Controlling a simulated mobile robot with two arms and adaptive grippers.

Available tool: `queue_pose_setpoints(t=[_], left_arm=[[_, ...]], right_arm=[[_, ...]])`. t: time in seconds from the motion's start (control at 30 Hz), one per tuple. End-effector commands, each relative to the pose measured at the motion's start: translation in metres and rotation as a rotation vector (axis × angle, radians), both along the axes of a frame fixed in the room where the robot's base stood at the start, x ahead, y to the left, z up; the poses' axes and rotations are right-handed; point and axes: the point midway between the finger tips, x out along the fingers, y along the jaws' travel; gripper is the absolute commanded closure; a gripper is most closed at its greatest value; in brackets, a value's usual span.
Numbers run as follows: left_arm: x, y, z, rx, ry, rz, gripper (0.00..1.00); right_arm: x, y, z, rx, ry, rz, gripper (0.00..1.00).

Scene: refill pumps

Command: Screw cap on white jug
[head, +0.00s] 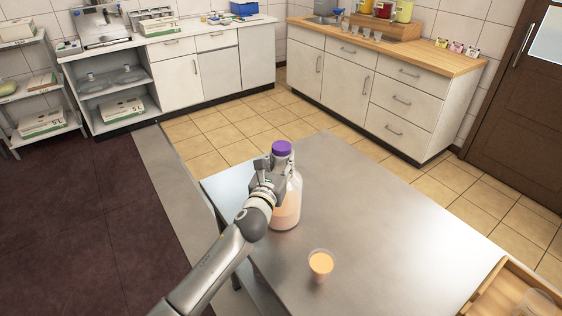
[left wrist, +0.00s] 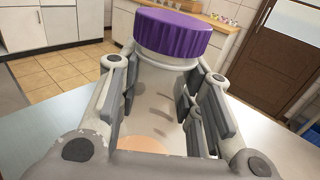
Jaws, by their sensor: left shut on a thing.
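The jug (head: 287,212) is a clear bottle with a peach-coloured drink in its lower part, standing upright on the steel table. A purple ribbed cap (head: 281,148) sits on its mouth; it shows large in the left wrist view (left wrist: 175,35). My left gripper (head: 273,172) is shut on the jug's upper body from the near left, with its fingers (left wrist: 160,90) on both sides just below the cap. How tightly the cap is seated cannot be told. My right gripper is not in view.
A small cup of orange drink (head: 320,265) stands on the steel table (head: 390,220), nearer than the jug. A wooden tray (head: 487,288) with a clear vessel is at the lower right. The table between them is clear. Cabinets (head: 365,85) stand beyond the tiled floor.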

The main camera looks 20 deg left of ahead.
Motion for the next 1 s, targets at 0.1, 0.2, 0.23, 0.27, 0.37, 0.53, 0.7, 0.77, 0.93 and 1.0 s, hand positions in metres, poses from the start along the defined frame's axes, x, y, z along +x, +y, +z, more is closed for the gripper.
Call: queue_pose_setpoints(t=[0.1,0.2,0.23,0.27,0.37,0.53,0.7,0.77,0.93,1.0], left_arm=[[0.001,0.0,0.001,0.0,-0.008,-0.002,1.0],[0.0,0.0,-0.002,0.0,0.0,0.0,0.57],[0.0,0.0,-0.002,0.0,0.0,0.0,0.53],[0.0,0.0,-0.002,0.0,0.0,0.0,0.49],[0.0,0.0,-0.002,0.0,0.0,0.0,0.45],[0.0,0.0,-0.002,0.0,0.0,0.0,0.45],[-0.002,0.0,0.0,0.001,0.001,0.0,0.45],[-0.007,0.0,-0.001,0.002,0.001,0.0,0.45],[-0.03,0.0,-0.002,0.001,0.001,0.0,0.45],[-0.042,0.0,-0.002,0.002,0.001,-0.001,0.45]], right_arm=[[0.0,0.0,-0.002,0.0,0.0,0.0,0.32],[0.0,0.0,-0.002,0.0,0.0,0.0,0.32],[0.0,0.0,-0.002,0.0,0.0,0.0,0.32],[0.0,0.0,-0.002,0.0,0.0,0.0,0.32],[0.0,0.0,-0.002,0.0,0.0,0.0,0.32],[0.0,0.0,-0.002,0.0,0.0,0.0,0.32],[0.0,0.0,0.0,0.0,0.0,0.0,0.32],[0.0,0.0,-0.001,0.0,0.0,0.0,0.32],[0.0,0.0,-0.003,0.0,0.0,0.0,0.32],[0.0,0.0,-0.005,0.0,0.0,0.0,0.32]])
